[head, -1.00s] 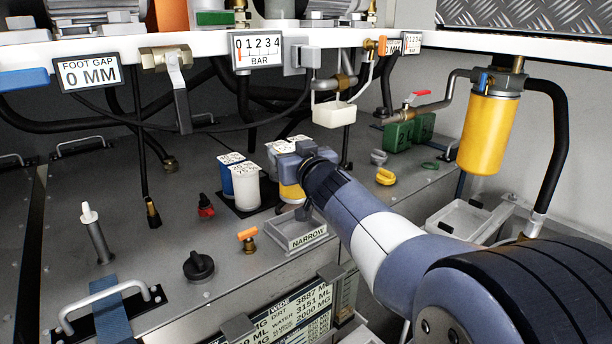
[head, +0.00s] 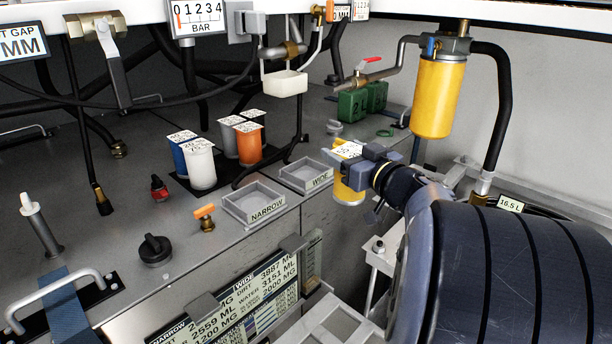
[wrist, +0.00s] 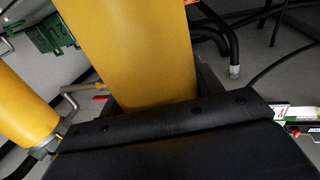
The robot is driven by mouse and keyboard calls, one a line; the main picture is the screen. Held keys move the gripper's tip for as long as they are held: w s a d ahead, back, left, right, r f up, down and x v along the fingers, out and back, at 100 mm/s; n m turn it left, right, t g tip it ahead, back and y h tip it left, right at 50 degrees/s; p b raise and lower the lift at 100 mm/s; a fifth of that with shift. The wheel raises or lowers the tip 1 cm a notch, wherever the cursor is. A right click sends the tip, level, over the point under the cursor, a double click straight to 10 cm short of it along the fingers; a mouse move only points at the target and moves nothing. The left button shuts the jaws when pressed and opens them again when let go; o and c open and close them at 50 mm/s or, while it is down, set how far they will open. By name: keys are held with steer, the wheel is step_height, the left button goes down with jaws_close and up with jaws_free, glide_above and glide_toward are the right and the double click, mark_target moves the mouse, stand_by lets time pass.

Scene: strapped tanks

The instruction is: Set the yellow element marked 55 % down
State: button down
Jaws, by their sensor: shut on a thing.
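The yellow element (head: 349,194) has a white printed label on top, too small for me to read. It is upright in my gripper (head: 366,168), to the right of the WIDE tray (head: 323,184) in the head view, near the bench's right edge. In the wrist view the yellow element (wrist: 130,50) fills the space between my jaws, and its lower end is hidden by the dark gripper body. The WIDE tray and the NARROW tray (head: 271,217) look empty. Whether the element touches anything beneath is hidden.
A dark mat (head: 181,181) to the left holds blue, white, grey and orange elements. A yellow filter (head: 434,95) hangs from pipes at right, near my arm. A small orange-handled valve (head: 206,218) stands left of the NARROW tray. Green blocks (head: 352,105) sit behind.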

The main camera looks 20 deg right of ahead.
steer(key=w+a+f+p, duration=0.1)
steer(key=w, duration=0.7)
steer(key=w+a+f+p, duration=0.1)
steer(key=w+f, duration=0.1)
steer(key=w, duration=0.7)
steer(key=shift+w+f, duration=0.25)
steer(key=shift+w, duration=0.05)
steer(key=shift+f, duration=0.1)
steer(key=shift+f, duration=0.15)
steer(key=shift+c, duration=1.9)
jaws_free()
